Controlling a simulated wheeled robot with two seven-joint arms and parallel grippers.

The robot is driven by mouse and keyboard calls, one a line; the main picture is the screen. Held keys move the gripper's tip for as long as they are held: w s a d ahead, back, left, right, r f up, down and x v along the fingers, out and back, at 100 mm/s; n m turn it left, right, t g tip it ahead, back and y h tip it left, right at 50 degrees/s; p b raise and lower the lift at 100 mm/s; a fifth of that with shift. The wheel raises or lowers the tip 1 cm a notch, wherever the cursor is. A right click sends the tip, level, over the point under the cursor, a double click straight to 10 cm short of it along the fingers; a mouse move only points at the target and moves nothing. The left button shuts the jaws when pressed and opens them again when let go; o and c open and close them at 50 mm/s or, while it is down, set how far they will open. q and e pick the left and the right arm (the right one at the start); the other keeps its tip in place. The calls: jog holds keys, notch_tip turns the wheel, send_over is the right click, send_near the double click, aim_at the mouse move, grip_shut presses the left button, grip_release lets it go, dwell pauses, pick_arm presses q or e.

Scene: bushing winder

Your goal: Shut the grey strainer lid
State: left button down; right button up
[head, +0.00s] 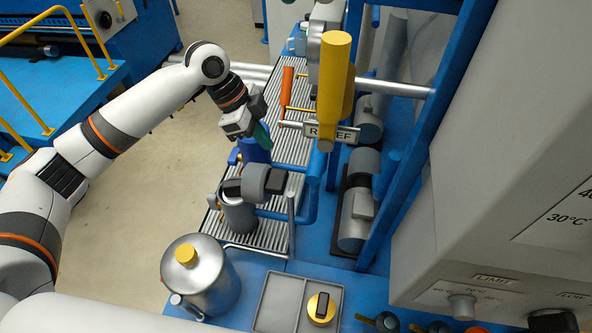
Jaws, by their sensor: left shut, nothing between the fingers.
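A grey canister (238,216), which looks like the strainer, stands on the ribbed grating left of centre. A grey round piece (255,181) sits tilted at its top right, and looks like its lid standing open. A dark block shows on its left side. My left gripper (262,136) is shut and empty, just beyond the lid, over a blue canister (254,152). I cannot tell whether it touches the blue canister, which it partly hides. My right gripper is not in view.
A big grey pot (207,280) with a yellow knob stands in front. Blue pipes (313,195), a yellow cylinder (333,85), an orange handle (287,86) and a RELIEF sign (346,133) crowd the right side. A shallow grey tray (275,305) lies at the front. Open floor lies left.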

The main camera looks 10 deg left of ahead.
pick_arm(q)
jog(key=s+d+r, duration=0.1)
jog(key=p, duration=0.1)
send_over(275, 179)
jog(key=shift+m, duration=0.4)
notch_tip(275, 179, down, 4)
jog(key=shift+a, duration=0.15)
jog(key=x, duration=0.2)
jog(key=p+x, duration=0.1)
jog(key=x, duration=0.2)
jog(key=shift+s+d+f, duration=0.1)
jog(key=shift+s+d, duration=0.05)
jog(key=shift+d, duration=0.25)
jog(key=a, duration=0.1)
jog(key=a+p, duration=0.1)
jog(key=a, duration=0.1)
jog(key=shift+a+f, duration=0.2)
jog(key=shift+a, duration=0.5)
jog(key=shift+f, duration=0.1)
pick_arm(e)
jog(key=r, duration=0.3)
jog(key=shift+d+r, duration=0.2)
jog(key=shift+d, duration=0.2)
pick_arm(q)
jog(key=shift+d, duration=0.15)
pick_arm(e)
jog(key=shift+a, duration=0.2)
